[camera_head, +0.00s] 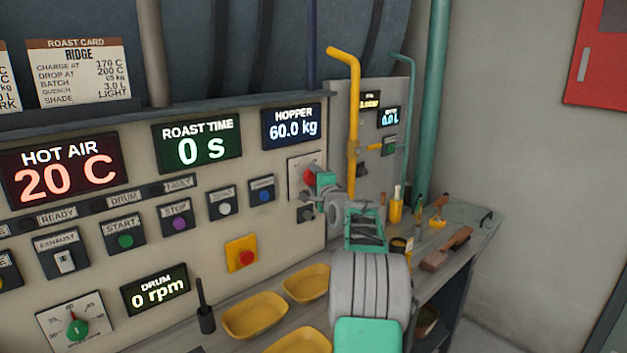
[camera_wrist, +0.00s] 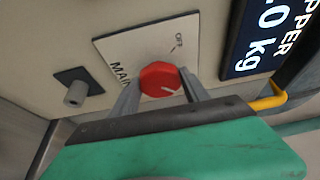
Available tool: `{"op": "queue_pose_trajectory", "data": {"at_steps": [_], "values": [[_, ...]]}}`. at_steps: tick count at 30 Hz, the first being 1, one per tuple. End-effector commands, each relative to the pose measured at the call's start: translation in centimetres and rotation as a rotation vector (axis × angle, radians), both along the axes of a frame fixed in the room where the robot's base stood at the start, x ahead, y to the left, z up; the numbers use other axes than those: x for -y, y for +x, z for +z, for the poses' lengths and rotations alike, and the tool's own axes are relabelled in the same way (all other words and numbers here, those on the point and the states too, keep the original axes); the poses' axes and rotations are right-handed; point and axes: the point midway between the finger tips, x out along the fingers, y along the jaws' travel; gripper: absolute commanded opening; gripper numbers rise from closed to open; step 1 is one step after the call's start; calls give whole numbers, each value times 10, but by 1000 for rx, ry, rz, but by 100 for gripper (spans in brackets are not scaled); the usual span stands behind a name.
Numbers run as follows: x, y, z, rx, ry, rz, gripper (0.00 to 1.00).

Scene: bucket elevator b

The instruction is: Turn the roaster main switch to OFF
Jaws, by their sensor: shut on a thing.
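The main switch is a round red knob (camera_wrist: 159,77) on a pale plate (camera_wrist: 125,46) in the wrist view. The plate reads MAIN, partly covered by a finger, and OFF near its upper right. A small white mark shows on the lower right of the knob's face, away from the OFF label. In the head view the knob (camera_head: 308,173) is partly hidden by my gripper (camera_head: 314,180). My gripper in the wrist view (camera_wrist: 157,82) is shut on the knob, one finger on each side.
A grey round knob (camera_wrist: 75,93) sits beside the plate. The hopper display (camera_head: 292,127) is just above the switch. A yellow pipe (camera_head: 353,110) stands right of it. Yellow trays (camera_head: 256,315) and a red button on a yellow box (camera_head: 241,255) are below.

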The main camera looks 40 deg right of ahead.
Motion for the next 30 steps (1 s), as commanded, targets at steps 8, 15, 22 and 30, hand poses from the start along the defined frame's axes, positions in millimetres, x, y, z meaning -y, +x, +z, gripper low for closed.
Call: {"op": "queue_pose_trajectory", "data": {"at_steps": [8,15,22,30], "values": [[0,0,-3,-1,-14,0,13],[0,0,-8,3,-103,0,13],[1,0,-13,9,-277,-1,13],[1,0,-13,15,-530,-1,13]]}}
